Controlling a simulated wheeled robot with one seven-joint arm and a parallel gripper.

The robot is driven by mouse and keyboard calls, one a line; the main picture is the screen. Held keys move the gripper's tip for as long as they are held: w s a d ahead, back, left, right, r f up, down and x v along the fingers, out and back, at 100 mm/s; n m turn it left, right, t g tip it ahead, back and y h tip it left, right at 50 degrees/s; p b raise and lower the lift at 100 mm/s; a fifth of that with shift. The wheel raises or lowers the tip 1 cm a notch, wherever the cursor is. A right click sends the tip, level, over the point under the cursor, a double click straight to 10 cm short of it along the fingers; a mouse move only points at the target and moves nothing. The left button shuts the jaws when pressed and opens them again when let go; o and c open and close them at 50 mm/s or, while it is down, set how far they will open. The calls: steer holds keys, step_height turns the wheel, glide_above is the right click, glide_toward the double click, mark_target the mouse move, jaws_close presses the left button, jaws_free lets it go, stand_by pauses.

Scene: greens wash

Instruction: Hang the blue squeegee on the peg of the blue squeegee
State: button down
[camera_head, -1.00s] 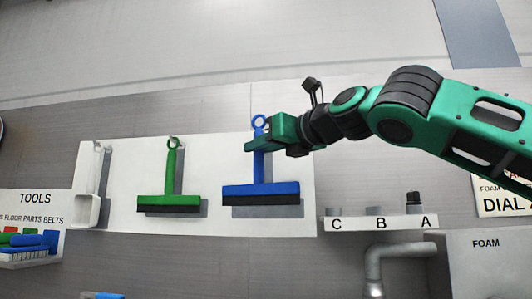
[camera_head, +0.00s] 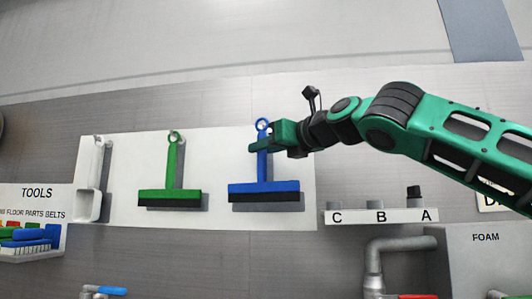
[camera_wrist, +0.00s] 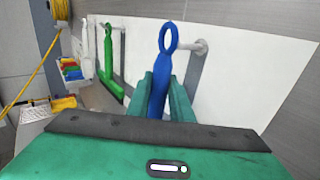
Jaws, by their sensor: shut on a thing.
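The blue squeegee (camera_head: 264,188) hangs upright, bar down, in front of the white wall board. My gripper (camera_head: 263,146) is shut on its handle, below the ring at the top. In the wrist view both fingers (camera_wrist: 165,97) flank the blue handle (camera_wrist: 159,92). The blue squeegee's peg (camera_wrist: 197,46) sticks out from the board at about ring height and meets the ring's right edge in that view. I cannot tell whether the peg passes through the ring. In the head view a small pale patch shows inside the ring.
The green squeegee (camera_head: 170,194) hangs to the left on the white board (camera_head: 222,150), with a white tool (camera_head: 88,205) beyond it. A shelf marked C, B, A (camera_head: 380,216) and a grey pipe (camera_head: 374,262) are at lower right. A brush rack (camera_head: 30,254) is at lower left.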

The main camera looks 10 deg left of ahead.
steer(key=shift+w+a+f, duration=0.1)
steer(key=shift+w+f, duration=0.25)
steer(key=shift+w, duration=0.5)
steer(key=shift+w+f, duration=0.3)
steer(key=shift+w, duration=0.5)
steer(key=c, duration=1.5)
jaws_free()
steer(key=shift+w, duration=0.1)
steer(key=shift+v, duration=5.35)
